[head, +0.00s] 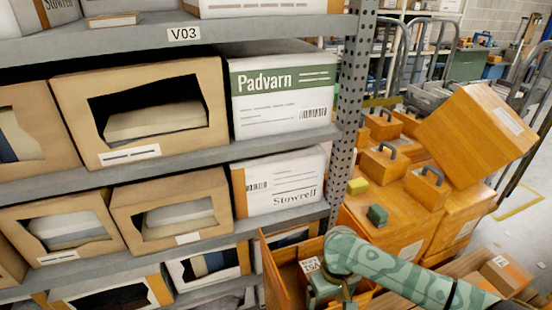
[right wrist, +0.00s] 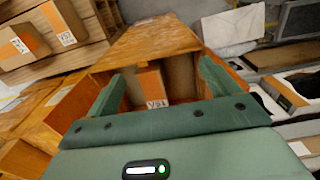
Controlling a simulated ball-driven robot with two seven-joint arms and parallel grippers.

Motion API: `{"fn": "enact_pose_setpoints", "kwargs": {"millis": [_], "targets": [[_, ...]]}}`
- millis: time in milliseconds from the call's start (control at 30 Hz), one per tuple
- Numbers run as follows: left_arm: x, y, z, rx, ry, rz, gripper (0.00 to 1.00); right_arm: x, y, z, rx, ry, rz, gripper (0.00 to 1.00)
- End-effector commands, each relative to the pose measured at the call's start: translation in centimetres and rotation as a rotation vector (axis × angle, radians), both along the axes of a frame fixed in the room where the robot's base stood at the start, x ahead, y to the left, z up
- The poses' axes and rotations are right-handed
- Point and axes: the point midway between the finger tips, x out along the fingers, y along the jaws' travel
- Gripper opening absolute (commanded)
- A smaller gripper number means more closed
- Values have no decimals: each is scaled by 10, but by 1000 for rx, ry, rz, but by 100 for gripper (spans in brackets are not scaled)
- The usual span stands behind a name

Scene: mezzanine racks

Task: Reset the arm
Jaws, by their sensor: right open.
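My right arm, green with a wavy pattern, reaches in from the lower right of the head view. Its gripper (head: 330,290) points down into an open orange wooden box (head: 275,270) beside the rack's post. In the right wrist view the two green fingers (right wrist: 162,85) stand wide apart, with nothing held between them. A small orange-brown carton (right wrist: 150,84) with a white label lies inside the box, beyond the fingertips. I cannot tell how far it is from them. My left gripper is not in view.
A grey rack (head: 183,33) with cartons fills the left, its perforated post (head: 351,110) close to my right arm. Stacked orange wooden boxes (head: 405,210) stand behind the arm, one tilted (head: 480,130). Metal trolleys stand at the back. Some floor is clear at far right.

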Motion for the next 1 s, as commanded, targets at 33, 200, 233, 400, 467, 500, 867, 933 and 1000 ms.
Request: {"fn": "enact_pose_setpoints", "kwargs": {"millis": [33, 200, 233, 400, 467, 500, 867, 933, 1000], "targets": [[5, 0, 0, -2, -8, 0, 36, 0, 0, -1, 3, 0, -2, 87], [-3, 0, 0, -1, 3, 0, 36, -2, 3, -28, 56, -14, -43, 87], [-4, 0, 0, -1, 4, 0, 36, -2, 3, -33, 65, -18, -49, 87], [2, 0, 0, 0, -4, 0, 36, -8, 2, -66, 113, -42, -94, 87], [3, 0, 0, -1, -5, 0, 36, -12, 0, -83, 131, -52, -113, 87], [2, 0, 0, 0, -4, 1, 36, -16, -3, -95, 140, -61, -126, 87], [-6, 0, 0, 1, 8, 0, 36, -125, -57, -236, 128, -133, -203, 87], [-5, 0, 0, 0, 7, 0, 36, -175, -74, -268, 100, -136, -193, 87], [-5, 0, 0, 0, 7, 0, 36, -231, -89, -293, 69, -130, -169, 87]]}}
